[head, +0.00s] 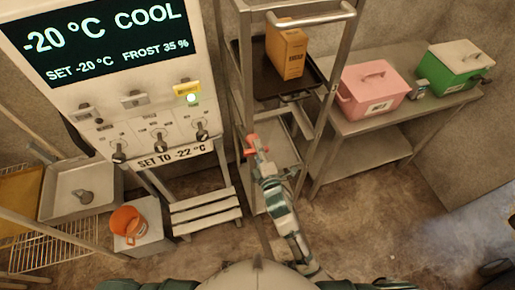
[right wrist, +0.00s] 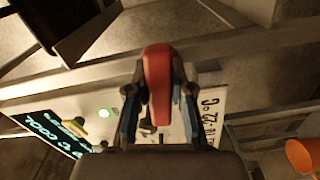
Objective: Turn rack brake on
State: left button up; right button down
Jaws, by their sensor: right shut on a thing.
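The rack (head: 243,80) is a tall metal frame on the right of the control panel in the head view. Its red brake lever (head: 250,145) sits low on the rack's front left post. My right gripper (head: 257,152) reaches up to it from below. In the right wrist view the red lever (right wrist: 157,82) stands between the two fingers (right wrist: 157,100), which are shut on it. The lever's pivot is hidden. My left gripper is in neither view.
The control panel (head: 110,80) reads -20 °C COOL. A box (head: 286,53) sits on the rack's dark tray. Pink (head: 370,88) and green (head: 452,68) coolers stand on the right table. An orange bucket (head: 127,222) and step stool (head: 205,210) are left. Floor right of the rack is clear.

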jog(key=shift+s+a+f, duration=0.15)
jog(key=shift+a+f, duration=0.1)
